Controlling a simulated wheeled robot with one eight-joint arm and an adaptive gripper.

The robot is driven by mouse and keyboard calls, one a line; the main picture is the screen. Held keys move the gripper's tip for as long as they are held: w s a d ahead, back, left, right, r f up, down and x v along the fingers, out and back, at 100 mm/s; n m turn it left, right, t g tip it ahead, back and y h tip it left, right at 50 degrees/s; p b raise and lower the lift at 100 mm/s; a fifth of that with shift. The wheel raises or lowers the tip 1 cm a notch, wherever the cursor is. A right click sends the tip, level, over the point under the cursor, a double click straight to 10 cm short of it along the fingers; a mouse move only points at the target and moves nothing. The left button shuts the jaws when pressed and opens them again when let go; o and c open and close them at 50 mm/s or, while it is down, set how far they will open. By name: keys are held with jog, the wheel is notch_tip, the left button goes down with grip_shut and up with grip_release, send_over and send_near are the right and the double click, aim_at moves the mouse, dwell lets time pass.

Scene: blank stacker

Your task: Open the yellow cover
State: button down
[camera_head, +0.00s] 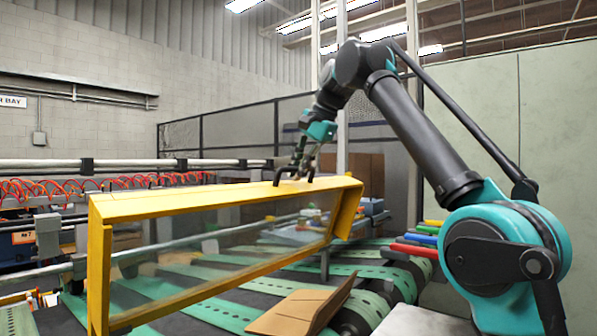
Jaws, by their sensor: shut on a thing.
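The yellow cover (215,196) is a long frame with a clear panel (230,235). It spans the middle of the view above the conveyor. A dark handle (292,174) stands on its top edge, right of the middle. My gripper (297,175) is at this handle and is shut on it. The fingers are small in the view and partly merge with the handle. My arm reaches in from the right side. Part of the machine behind the cover shows through the clear panel.
A green-striped conveyor (215,308) runs below the cover. A brown cardboard piece (300,308) lies on it at the front. Coloured rollers (413,249) are to the right. Red coiled hoses (60,188) and metal rails are at the left. A mesh fence (235,130) stands behind.

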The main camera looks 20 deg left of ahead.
jog(key=c, duration=1.6)
grip_release()
jog(key=shift+o, duration=0.2)
jog(key=shift+d+r, duration=0.1)
jog(key=shift+r, duration=0.05)
jog(key=shift+d+r, duration=0.2)
jog(key=shift+r, duration=0.3)
jog(key=shift+v, duration=0.8)
jog(key=s+d, duration=0.4)
jog(key=d, duration=0.7)
jog(key=shift+d, duration=0.2)
jog(key=shift+s, duration=0.15)
